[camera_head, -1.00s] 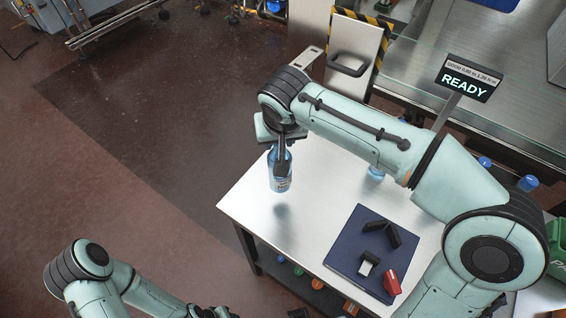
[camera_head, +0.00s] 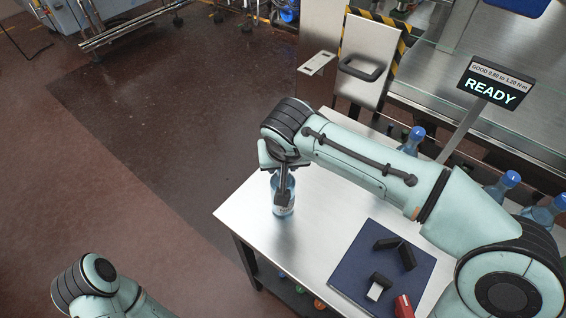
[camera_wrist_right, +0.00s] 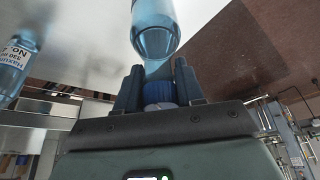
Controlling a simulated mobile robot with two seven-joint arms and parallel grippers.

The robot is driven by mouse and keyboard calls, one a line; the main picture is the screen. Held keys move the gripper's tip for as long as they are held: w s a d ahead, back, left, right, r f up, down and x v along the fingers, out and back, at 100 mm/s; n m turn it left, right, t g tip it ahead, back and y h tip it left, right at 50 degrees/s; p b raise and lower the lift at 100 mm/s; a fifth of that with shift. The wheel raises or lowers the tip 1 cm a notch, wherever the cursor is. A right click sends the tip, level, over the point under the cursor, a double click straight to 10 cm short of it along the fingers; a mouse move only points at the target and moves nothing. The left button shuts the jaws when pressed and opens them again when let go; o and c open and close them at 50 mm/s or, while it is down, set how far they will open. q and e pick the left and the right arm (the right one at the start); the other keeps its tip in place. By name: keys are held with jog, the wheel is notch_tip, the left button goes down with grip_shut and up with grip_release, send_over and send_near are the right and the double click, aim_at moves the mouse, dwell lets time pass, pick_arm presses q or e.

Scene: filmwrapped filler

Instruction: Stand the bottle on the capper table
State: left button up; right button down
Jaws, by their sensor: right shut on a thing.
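A clear blue bottle (camera_head: 284,207) hangs upright from my right gripper (camera_head: 283,178), over the left part of the white capper table (camera_head: 310,235). The right gripper is shut on the bottle's neck, and the wrist view shows the blue cap (camera_wrist_right: 160,92) between its fingers with the bottle body (camera_wrist_right: 155,30) beyond. The bottle's base is at or just above the tabletop; I cannot tell whether it touches. My left arm is at the lower left, and its gripper is out of view.
A dark blue mat (camera_head: 350,270) on the table carries black blocks (camera_head: 407,255) and a red part (camera_head: 403,306). Several capped bottles (camera_head: 411,140) stand at the right, behind my right arm. A READY sign (camera_head: 492,91) rises there. The tabletop around the held bottle is clear.

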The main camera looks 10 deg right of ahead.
jog(key=c, duration=1.1)
grip_release()
jog(key=shift+f, duration=0.2)
jog(key=o, duration=0.4)
jog(key=shift+d, duration=0.1)
jog(key=shift+s+r, duration=0.15)
jog(key=shift+r, duration=0.4)
jog(key=p+v, duration=0.2)
jog(key=v, duration=0.9)
jog(key=shift+r, duration=0.2)
jog(key=shift+f, duration=0.1)
